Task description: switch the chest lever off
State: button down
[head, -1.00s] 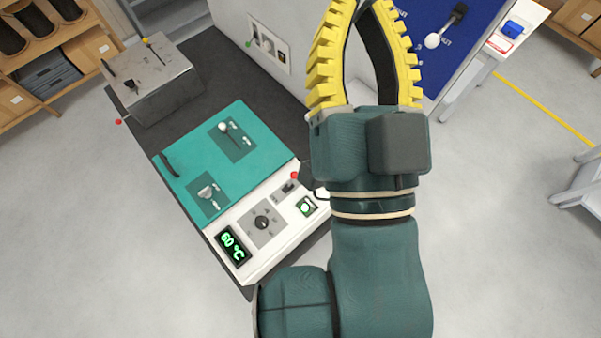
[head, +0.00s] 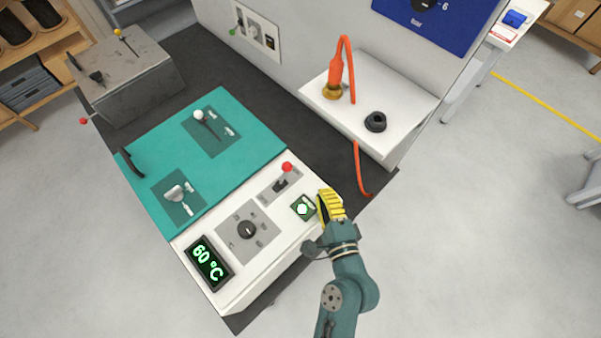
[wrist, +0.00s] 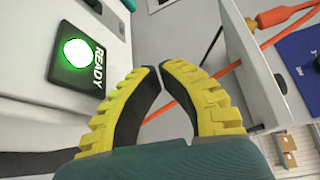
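The chest has a teal lid (head: 222,165) and a white control panel (head: 215,285). On the panel is a lever with a red knob (head: 287,167), its stem rising from a grey plate; its labels are too small to read. My gripper (head: 325,194) is beside the panel's right end, to the right of and below the red knob, apart from it. In the wrist view my gripper (wrist: 160,69) has its yellow fingertips together with nothing between them. The red-knobbed lever is not visible in the wrist view. A green READY light (wrist: 77,53) glows there.
The panel also has a dial (head: 246,230) and a 60 °C display (head: 208,263). Two more levers, one white-knobbed (head: 199,115), are on the lid. Behind stand a grey box (head: 135,82) with levers and a white shelf (head: 350,110) with an orange cable.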

aim_at(284, 175)
jog(key=shift+w+r, duration=0.1)
jog(key=shift+r, duration=0.05)
jog(key=shift+w+a, duration=0.1)
jog(key=shift+w, duration=0.1)
jog(key=w, duration=0.3)
jog(key=w+a, duration=0.1)
jog(key=w, duration=0.2)
jog(key=w+f, duration=0.1)
jog(key=w, duration=0.2)
jog(key=shift+w+a+p, duration=0.2)
jog(key=shift+a+p, duration=0.1)
jog(key=shift+p, duration=0.1)
jog(key=a+p, duration=0.1)
jog(key=s+a, duration=0.1)
jog(key=a+p, duration=0.1)
jog(key=shift+s+r+p, duration=0.3)
jog(key=shift+s+r, duration=0.1)
jog(key=shift+a, duration=0.2)
jog(key=shift+s+d+b, duration=0.1)
jog(key=shift+s+b, duration=0.05)
jog(key=shift+b, duration=0.3)
